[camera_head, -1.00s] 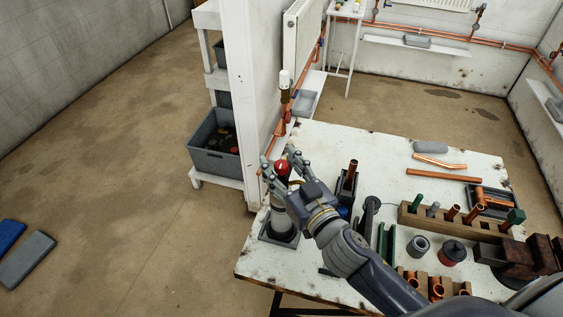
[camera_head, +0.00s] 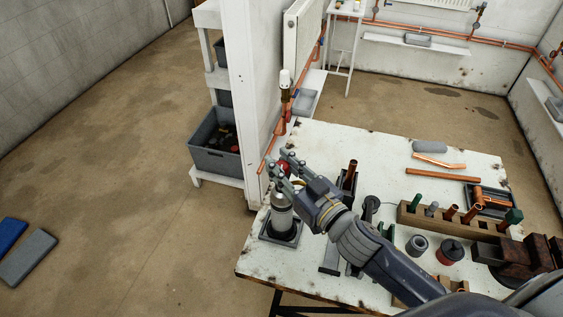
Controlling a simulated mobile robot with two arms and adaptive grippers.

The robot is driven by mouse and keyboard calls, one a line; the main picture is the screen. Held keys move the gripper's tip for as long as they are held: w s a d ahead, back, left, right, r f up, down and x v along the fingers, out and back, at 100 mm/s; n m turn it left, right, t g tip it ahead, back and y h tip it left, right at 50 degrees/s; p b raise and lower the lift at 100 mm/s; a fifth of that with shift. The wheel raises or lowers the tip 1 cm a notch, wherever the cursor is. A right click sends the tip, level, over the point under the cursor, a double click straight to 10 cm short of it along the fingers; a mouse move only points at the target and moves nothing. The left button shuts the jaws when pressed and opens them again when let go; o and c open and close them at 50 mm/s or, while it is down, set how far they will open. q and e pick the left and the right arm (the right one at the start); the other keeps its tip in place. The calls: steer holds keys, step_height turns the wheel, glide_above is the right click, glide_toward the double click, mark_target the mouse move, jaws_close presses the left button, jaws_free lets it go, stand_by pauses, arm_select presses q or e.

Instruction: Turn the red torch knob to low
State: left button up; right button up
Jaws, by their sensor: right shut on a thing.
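The torch stands upright at the left corner of the workbench, with its grey cylinder (camera_head: 281,214) in a dark square holder (camera_head: 281,232). Its red knob (camera_head: 284,168) is at the top and mostly hidden behind my fingers. My right gripper (camera_head: 282,167) reaches in from the lower right and is shut on the red knob, with fingers on both sides of it. I cannot read any low mark or setting on the knob. My left gripper is not in view.
The white workbench (camera_head: 360,145) carries a wooden rack (camera_head: 455,226) of pipe pieces, a red-sided tin (camera_head: 450,251) and loose copper pipes at the right. A white wall post stands just behind the torch. Open floor lies to the left.

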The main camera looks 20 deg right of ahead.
steer(key=n+g+y, duration=0.1)
steer(key=y, duration=0.1)
steer(key=n+g+y+p, duration=0.1)
steer(key=n+y, duration=0.1)
steer(key=shift+w+d+r, duration=0.1)
steer(key=shift+d+r, duration=0.05)
steer(key=shift+n+g+y, duration=0.7)
steer(key=shift+n+y, duration=0.1)
steer(key=shift+y, duration=0.2)
jaws_close()
steer(key=n+g+y, duration=0.2)
steer(key=shift+g, duration=0.3)
steer(key=shift+n+g+y+b, duration=0.65)
steer(key=shift+n+g+y, duration=0.85)
steer(key=shift+g, duration=0.5)
steer(key=shift+n+g, duration=0.4)
steer(key=shift+g, duration=0.2)
steer(key=o, duration=1.1)
jaws_free()
